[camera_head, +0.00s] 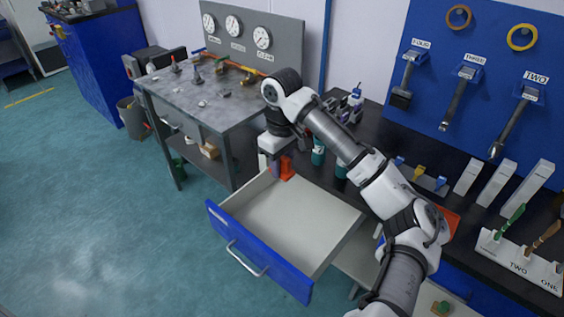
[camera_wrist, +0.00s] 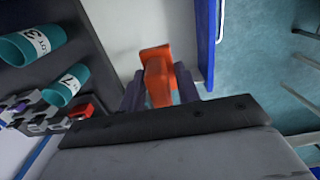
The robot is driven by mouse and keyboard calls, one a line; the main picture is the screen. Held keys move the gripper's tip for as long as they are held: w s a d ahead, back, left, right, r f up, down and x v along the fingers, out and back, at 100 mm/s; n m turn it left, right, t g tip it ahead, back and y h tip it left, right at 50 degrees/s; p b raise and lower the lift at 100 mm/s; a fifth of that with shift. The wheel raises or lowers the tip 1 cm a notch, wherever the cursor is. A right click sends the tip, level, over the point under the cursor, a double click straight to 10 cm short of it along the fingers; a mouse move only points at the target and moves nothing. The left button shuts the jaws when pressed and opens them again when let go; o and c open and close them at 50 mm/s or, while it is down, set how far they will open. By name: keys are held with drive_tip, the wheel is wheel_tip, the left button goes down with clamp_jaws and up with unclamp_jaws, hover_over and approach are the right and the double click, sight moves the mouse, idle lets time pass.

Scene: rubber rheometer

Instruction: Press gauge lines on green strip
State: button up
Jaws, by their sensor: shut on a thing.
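My gripper (camera_head: 279,160) is at the back left corner of an open drawer (camera_head: 262,262). It is shut on an orange tool (camera_head: 287,170). In the wrist view the orange tool (camera_wrist: 156,70) sits between the two dark fingers, with the pale drawer floor behind it; whether it touches the drawer is unclear. A slim green piece (camera_head: 512,218) leans upright in a white rack (camera_head: 522,262) at the right, beside a brown one (camera_head: 547,234). A small green item (camera_head: 442,307) lies on a pale block at the bottom edge. I cannot tell which is the green strip.
The drawer has a blue front and looks otherwise empty. Teal containers (camera_head: 318,152) stand on the dark bench behind it; two show in the wrist view (camera_wrist: 32,44). A grey table (camera_head: 215,98) stands at the left. Open floor lies at the lower left.

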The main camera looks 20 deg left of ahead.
wheel_tip(320, 180, up, 3)
drive_tip(key=shift+p, duration=0.6)
drive_tip(key=shift+r, duration=1.3)
